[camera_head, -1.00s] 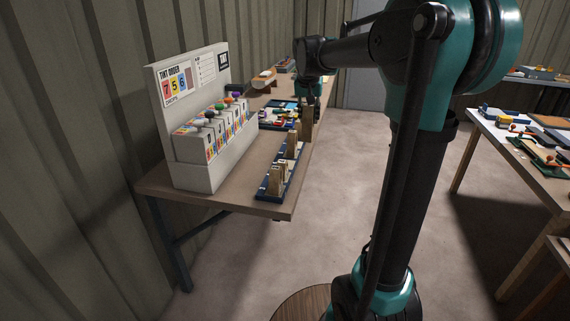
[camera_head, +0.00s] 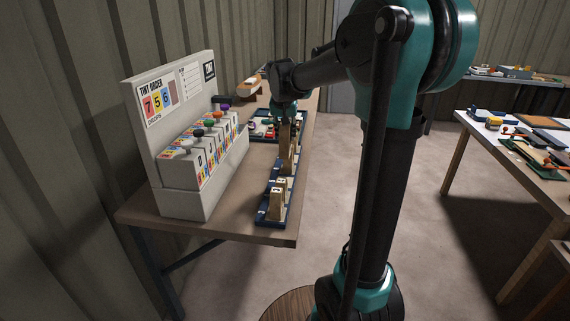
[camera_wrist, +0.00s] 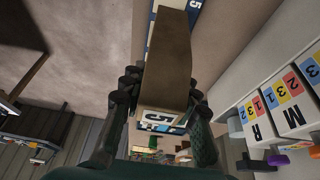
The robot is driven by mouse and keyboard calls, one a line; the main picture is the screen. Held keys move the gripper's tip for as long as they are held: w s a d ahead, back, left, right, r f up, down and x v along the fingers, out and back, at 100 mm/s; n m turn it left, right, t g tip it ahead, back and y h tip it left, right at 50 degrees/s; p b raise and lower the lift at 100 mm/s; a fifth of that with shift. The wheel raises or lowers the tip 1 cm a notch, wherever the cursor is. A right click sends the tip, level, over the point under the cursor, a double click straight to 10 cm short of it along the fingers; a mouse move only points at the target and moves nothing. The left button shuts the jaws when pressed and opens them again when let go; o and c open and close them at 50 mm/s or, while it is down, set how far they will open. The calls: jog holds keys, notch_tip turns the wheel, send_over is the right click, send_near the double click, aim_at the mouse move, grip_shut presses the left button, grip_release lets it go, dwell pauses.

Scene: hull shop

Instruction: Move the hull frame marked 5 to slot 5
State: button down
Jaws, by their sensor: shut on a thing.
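My gripper (camera_head: 287,116) is shut on a tall wooden hull frame (camera_head: 286,150) that stands upright below it, over the blue slotted rail (camera_head: 262,214). In the wrist view the hull frame (camera_wrist: 167,62) lies between the fingers (camera_wrist: 162,98), and a plate with a 5 shows at its near end. A label with a 5 (camera_wrist: 194,5) shows on the rail beyond the frame's far end. I cannot tell whether the frame touches the rail. Other wooden frames (camera_head: 276,205) stand in the rail's near end.
A white tint rack (camera_head: 180,203) with several marked boxes stands on the bench (camera_head: 222,228), left of the rail. A blue tray (camera_head: 262,138) with small items lies farther back. A second table (camera_head: 490,125) stands at right; the floor between is clear.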

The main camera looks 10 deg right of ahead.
aim_at(284, 142)
notch_tip(284, 142, down, 12)
jog(key=shift+r, duration=0.2)
jog(key=shift+f, duration=0.15)
jog(key=c, duration=1.1)
grip_release()
jog(key=shift+c, duration=0.2)
jog(key=v, duration=1.1)
jog(key=shift+r, duration=0.3)
jog(key=shift+s+r, duration=0.15)
jog(key=shift+s, duration=0.1)
jog(key=s+d+f+n, duration=0.1)
jog(key=s+d+f, duration=0.1)
jog(key=s+f, duration=0.7)
jog(key=s+d+f+n+y, duration=0.1)
jog(key=s+d+f+n, duration=0.1)
jog(key=s+f, duration=0.7)
jog(key=s+d, duration=0.1)
jog(key=s, duration=0.7)
jog(key=shift+d+f+n, duration=0.2)
jog(key=shift+f+n, duration=0.1)
